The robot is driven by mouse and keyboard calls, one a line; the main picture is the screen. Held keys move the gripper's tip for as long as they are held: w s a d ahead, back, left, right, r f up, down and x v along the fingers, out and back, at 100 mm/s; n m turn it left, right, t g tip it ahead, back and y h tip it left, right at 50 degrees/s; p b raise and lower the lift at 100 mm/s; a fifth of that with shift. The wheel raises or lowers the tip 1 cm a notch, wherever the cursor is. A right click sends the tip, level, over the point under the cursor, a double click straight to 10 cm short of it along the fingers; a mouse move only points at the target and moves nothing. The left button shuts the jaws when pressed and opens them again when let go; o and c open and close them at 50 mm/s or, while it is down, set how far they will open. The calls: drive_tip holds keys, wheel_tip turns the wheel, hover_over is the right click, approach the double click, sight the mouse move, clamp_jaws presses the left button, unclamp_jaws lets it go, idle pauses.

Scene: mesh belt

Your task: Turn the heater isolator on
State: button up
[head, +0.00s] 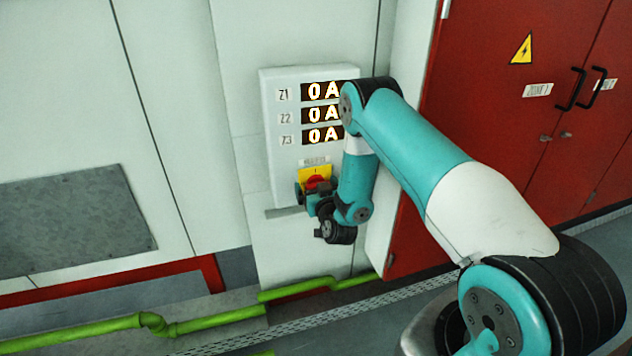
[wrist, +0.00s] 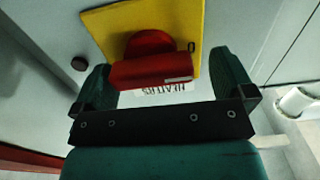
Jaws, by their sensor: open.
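The heater isolator is a red rotary handle (head: 315,181) on a yellow square plate (head: 316,170), low on a pale wall panel. In the wrist view the red handle (wrist: 151,62) stands out from the yellow plate (wrist: 190,22), with its grip bar between my fingers. My gripper (wrist: 175,88) is open, with one finger on each side of the handle and a gap on both sides. A label reading HEATERS (wrist: 165,91) shows beside the plate. In the head view my gripper partly hides the handle.
The panel (head: 285,180) carries displays Z1, Z2 and Z3, each reading 0 A. Red cabinet doors (head: 480,110) with black handles stand to the right. Green pipes (head: 190,325) run along the floor below. A grey plate (head: 75,215) is on the left.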

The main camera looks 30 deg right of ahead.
drive_tip(key=shift+w+d, duration=0.2)
drive_tip(key=shift+d, duration=0.15)
drive_tip(key=shift+d, duration=0.1)
drive_tip(key=c, duration=0.9)
